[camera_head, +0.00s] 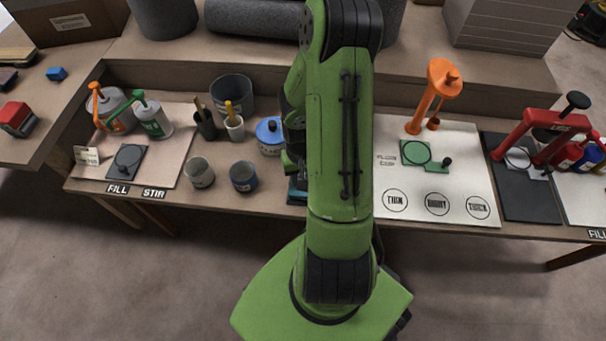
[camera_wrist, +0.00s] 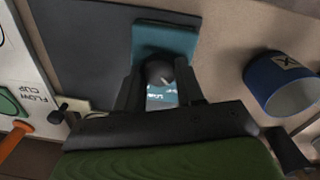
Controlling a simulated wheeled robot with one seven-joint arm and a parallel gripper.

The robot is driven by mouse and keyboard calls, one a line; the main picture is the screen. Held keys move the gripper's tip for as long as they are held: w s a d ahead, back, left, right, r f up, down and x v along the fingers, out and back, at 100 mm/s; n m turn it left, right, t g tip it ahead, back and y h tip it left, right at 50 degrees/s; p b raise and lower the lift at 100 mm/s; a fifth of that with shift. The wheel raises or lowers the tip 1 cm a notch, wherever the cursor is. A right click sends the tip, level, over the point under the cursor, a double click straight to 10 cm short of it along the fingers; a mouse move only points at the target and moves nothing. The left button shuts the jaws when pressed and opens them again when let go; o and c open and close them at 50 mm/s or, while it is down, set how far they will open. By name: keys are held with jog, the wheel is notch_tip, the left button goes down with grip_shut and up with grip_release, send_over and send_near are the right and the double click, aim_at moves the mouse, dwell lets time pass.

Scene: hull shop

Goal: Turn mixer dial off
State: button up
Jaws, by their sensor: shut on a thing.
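The mixer (camera_wrist: 165,42) shows in the wrist view as a teal body with a lit or pale panel with lettering below the dial. Its dial (camera_wrist: 158,70) is a dark round knob with a light pointer mark. My gripper (camera_wrist: 160,88) is shut on the dial, with one black finger on each side of it. In the head view only a teal edge of the mixer (camera_head: 296,190) shows beside my green arm. My arm hides the dial and the gripper there. The lettering is too small to read.
A blue cup (camera_wrist: 285,82) stands right of the mixer in the wrist view. The flow cup mat (camera_head: 440,195) with an orange stand (camera_head: 424,105) lies right of my arm. A blue-lidded pot (camera_head: 270,136) and several cups stand close on the left.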

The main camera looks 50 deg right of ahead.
jog(key=shift+n, duration=0.5)
jog(key=o, duration=1)
jog(key=shift+o, duration=0.2)
